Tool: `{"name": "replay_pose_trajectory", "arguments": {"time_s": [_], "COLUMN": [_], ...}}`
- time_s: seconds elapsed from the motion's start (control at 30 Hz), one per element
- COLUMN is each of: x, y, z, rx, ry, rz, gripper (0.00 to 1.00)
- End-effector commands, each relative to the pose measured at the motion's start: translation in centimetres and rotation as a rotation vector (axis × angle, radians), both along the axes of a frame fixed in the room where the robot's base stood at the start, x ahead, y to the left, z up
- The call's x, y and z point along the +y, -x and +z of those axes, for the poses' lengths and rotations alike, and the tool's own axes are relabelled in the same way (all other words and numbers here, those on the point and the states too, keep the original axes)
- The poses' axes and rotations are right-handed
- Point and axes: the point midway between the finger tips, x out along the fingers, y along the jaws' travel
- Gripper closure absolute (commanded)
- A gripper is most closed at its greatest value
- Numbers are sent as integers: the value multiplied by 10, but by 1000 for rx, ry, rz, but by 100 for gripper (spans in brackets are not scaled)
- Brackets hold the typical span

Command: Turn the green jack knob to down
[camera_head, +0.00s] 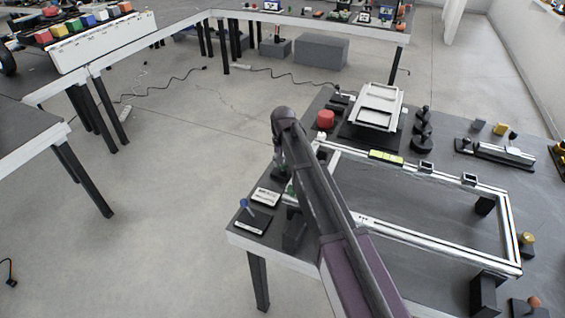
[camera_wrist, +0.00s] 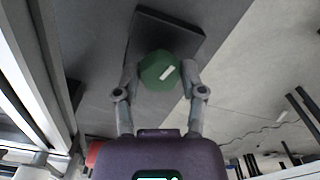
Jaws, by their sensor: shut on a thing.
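The green jack knob (camera_wrist: 158,70) shows in the wrist view as a round, faceted knob with a pale bar mark on its face, slanting up to the right. A dark square plate (camera_wrist: 183,28) lies behind it. My gripper (camera_wrist: 160,74) has one finger on each side of the knob and is shut on it. In the head view my arm reaches over the table to the corner of the white frame, and my gripper (camera_head: 288,170) is mostly hidden behind it. Only small bits of green (camera_head: 291,188) show there.
A blue-knobbed device (camera_head: 244,205) and a white-faced box (camera_head: 266,196) stand at the table's left edge. A red button (camera_head: 325,119) and a white tray (camera_head: 378,95) are farther back. Open floor lies to the left.

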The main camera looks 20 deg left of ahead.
Motion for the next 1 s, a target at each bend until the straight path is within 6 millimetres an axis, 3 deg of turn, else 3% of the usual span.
{"name": "replay_pose_trajectory", "arguments": {"time_s": [0.4,0.97,1.0], "x": [-1,-1,-1], "y": [0,0,0], "z": [0,0,0], "rx": [1,1,1], "ry": [0,0,0], "rz": [252,291,291], "gripper": [95,95,35]}}
